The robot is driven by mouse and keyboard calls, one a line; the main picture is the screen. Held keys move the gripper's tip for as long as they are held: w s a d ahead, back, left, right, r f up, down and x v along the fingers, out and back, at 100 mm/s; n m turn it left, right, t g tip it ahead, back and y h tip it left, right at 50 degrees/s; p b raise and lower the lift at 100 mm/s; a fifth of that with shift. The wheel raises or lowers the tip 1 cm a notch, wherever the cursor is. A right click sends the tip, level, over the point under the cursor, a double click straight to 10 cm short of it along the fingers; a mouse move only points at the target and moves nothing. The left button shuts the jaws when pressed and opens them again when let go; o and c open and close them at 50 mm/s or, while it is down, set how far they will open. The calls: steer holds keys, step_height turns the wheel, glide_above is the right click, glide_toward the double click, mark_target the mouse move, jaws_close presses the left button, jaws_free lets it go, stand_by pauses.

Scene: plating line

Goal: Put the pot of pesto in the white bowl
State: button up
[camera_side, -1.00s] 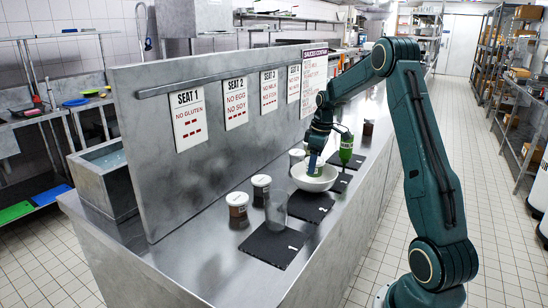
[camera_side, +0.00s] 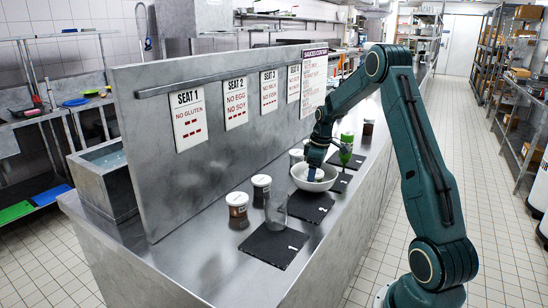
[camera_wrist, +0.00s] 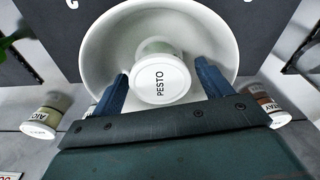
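The pot of pesto (camera_wrist: 160,76), with a white lid reading PESTO, is inside the white bowl (camera_wrist: 105,35), near its middle. In the side view the white bowl (camera_side: 325,184) stands on the counter's far part. My gripper (camera_wrist: 162,72) reaches down over the bowl, its blue fingers on either side of the pot. Narrow gaps show between fingers and pot, so it looks open. In the side view my gripper (camera_side: 312,176) is low in the bowl and hides most of the pot.
An aioli pot (camera_wrist: 45,115) and a satay pot (camera_wrist: 268,103) stand near the bowl. A green bottle (camera_side: 346,148) stands just behind it. A clear glass (camera_side: 276,208), other lidded pots (camera_side: 237,207) and dark slates (camera_side: 272,247) are nearer. A steel partition (camera_side: 150,130) runs along the counter.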

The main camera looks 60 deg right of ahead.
mark_target(318, 173)
steer(key=shift+r, duration=0.15)
step_height(318, 173, up, 12)
steer(key=s, duration=0.1)
steer(key=shift+s+d, duration=0.15)
steer(key=shift+s, duration=0.05)
stand_by(0.6)
stand_by(0.5)
steer(key=s+a+r+t, duration=0.1)
steer(key=s+a+r, duration=0.15)
steer(key=a, duration=0.45)
steer(key=s+a+r+m, duration=0.1)
steer(key=a+r, duration=0.3)
steer(key=a, duration=0.4)
steer(key=s+a+r+t, duration=0.1)
steer(key=a+r, duration=0.2)
steer(key=a, duration=0.4)
steer(key=s+a+f+m+t, duration=0.1)
steer(key=s+a+f+t, duration=0.1)
steer(key=s+a, duration=1)
steer(key=shift+s+a+f, duration=0.15)
steer(key=shift+s+f, duration=0.7)
steer(key=shift+s, duration=0.3)
